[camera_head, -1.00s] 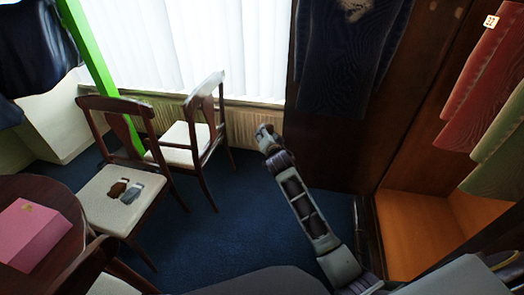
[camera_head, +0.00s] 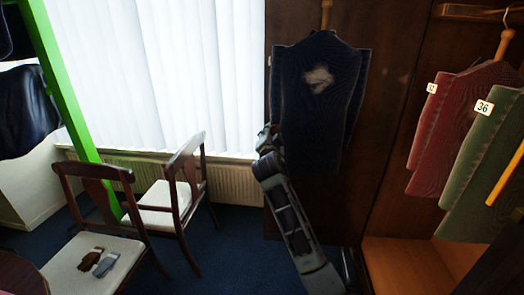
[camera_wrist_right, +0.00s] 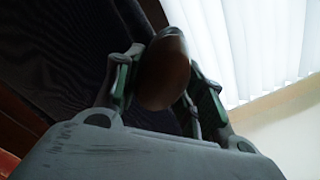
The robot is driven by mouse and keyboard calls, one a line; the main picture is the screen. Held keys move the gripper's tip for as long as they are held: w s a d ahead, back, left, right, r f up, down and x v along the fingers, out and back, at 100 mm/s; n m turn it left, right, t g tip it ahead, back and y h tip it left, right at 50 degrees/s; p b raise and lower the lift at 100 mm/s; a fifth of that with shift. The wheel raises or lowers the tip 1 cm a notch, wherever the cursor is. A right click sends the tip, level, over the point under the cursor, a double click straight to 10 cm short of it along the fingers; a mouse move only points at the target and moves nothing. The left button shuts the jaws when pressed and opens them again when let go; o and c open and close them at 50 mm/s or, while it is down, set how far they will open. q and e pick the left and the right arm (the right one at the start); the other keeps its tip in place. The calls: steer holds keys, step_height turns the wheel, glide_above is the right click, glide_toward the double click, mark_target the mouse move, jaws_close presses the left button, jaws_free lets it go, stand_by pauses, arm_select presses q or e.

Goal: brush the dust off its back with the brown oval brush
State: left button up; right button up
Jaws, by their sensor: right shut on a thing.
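A dark navy garment (camera_head: 318,95) hangs against the dark wooden wardrobe front, with a pale dusty patch (camera_head: 318,79) on its upper middle. My right gripper (camera_head: 268,134) is at the garment's lower left edge, below and left of the patch. In the right wrist view it is shut on a brown oval brush (camera_wrist_right: 165,72), held between its two fingers. Dark cloth (camera_wrist_right: 75,60) lies beyond the brush there; I cannot tell whether they touch. In the head view the brush is too small to make out. My left gripper is not in view.
A chair seat (camera_head: 65,270) at lower left bears a brown item (camera_head: 91,258) and a grey item (camera_head: 106,264). A second chair (camera_head: 170,205) stands by the radiator (camera_head: 230,180). Red (camera_head: 455,125) and green (camera_head: 485,150) garments with number tags hang at the right.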

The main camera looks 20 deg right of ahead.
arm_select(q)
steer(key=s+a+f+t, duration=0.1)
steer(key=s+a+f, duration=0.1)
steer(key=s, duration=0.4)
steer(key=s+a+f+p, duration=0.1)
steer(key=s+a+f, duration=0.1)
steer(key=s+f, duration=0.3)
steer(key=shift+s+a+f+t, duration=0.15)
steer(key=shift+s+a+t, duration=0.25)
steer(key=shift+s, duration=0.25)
arm_select(e)
steer(key=s+d+r+m+h, duration=0.2)
steer(key=s+d+r+h, duration=0.1)
steer(key=r, duration=0.5)
steer(key=s+d+r+m+g+h, duration=0.1)
steer(key=s+d+r+m+h, duration=0.2)
steer(key=r, duration=0.6)
steer(key=shift+s+d+g+h, duration=0.3)
steer(key=shift+s+d+h, duration=0.45)
steer(key=shift+s, duration=0.25)
steer(key=shift+r, duration=0.1)
arm_select(q)
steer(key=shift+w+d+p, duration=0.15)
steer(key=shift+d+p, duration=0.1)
steer(key=shift+p, duration=0.05)
arm_select(e)
steer(key=shift+w, duration=0.1)
